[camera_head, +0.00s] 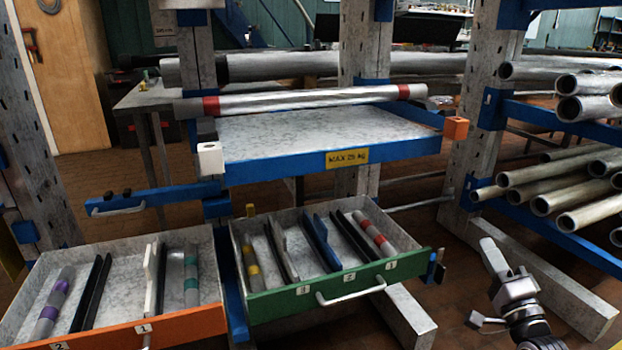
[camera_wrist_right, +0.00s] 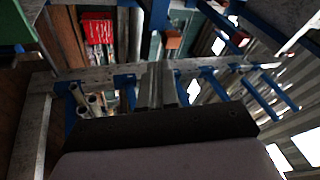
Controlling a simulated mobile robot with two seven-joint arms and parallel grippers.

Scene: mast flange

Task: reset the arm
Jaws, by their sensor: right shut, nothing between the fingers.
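My right gripper (camera_head: 489,246) is at the lower right of the head view, in front of the rack and to the right of the green-fronted drawer. Its fingers point up and away and are closed together with nothing between them. In the right wrist view the closed fingers (camera_wrist_right: 155,84) stand upright in the middle, with blue rack arms behind them. They touch nothing that I can see. My left gripper is not in view.
The open green drawer (camera_head: 351,296) and the open orange drawer (camera_head: 180,328) hold banded tubes and dividers. A blue-edged shelf (camera_head: 300,172) carries a red-banded tube (camera_head: 300,100). Pipes (camera_head: 590,190) fill the right rack. A grey foot beam (camera_head: 560,290) lies beside my gripper.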

